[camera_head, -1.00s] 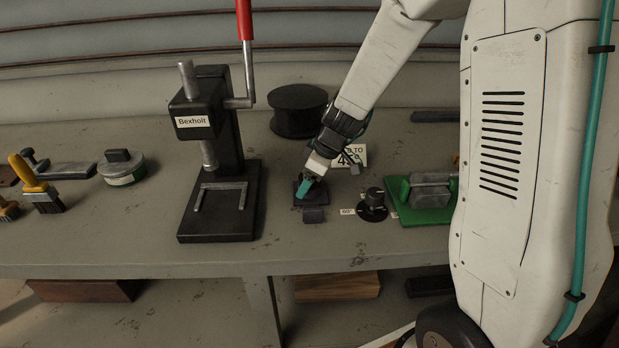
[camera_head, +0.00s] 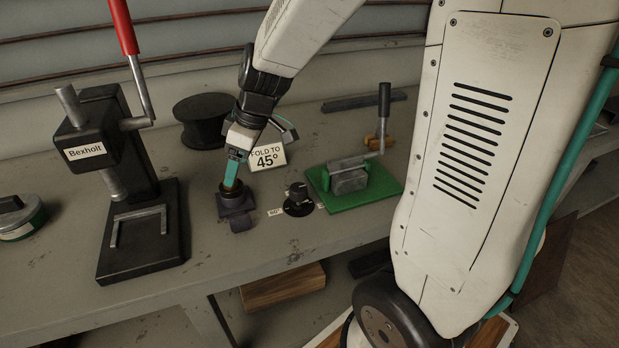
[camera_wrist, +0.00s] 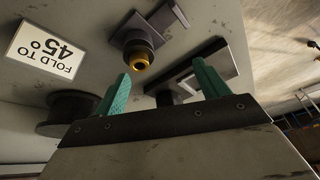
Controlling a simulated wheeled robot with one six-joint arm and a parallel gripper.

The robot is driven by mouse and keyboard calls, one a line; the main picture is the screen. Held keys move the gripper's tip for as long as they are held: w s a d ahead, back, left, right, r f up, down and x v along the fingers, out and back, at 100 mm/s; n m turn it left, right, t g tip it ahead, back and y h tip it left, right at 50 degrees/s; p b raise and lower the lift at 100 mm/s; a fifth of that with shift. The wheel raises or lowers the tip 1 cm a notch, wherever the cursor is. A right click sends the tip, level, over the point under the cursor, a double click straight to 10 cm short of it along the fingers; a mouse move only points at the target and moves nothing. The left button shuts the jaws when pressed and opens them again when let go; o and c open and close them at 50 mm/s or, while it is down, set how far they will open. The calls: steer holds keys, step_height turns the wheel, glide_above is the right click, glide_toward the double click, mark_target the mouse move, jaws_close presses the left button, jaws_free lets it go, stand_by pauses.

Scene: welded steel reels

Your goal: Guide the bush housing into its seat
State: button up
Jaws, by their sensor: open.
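A dark block (camera_head: 235,203) sits on the bench and shows from above in the wrist view (camera_wrist: 135,36). A round dark housing with a brass-coloured ring (camera_wrist: 140,60) stands on it; I cannot tell whether it is seated. My gripper (camera_head: 232,170) has teal fingers and appears over the block in the head view, hiding part of it. In the wrist view the fingers (camera_wrist: 160,68) are apart with nothing gripped between them. The ring appears beyond them, nearer the left finger.
The black press labelled Bexholt (camera_head: 145,235) stands left. A black reel (camera_head: 203,120) is behind my gripper, beside the "FOLD TO 45°" sign (camera_head: 267,158). A black knob (camera_head: 298,203) and a green-based fixture (camera_head: 350,185) stand right. Bare bench lies between press and block.

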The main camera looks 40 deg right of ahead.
steer(key=s+r+m+h, duration=0.1)
steer(key=s+r+m, duration=0.2)
steer(key=s, duration=0.5)
steer(key=s+d+r+m+g+h, duration=0.1)
steer(key=s+r+m, duration=0.2)
steer(key=s, duration=0.5)
steer(key=s+d+r+m+h, duration=0.1)
steer(key=s+r+m, duration=0.1)
steer(key=s, duration=0.6)
steer(key=shift+d+r+m, duration=0.25)
steer(key=shift+r+m, duration=0.15)
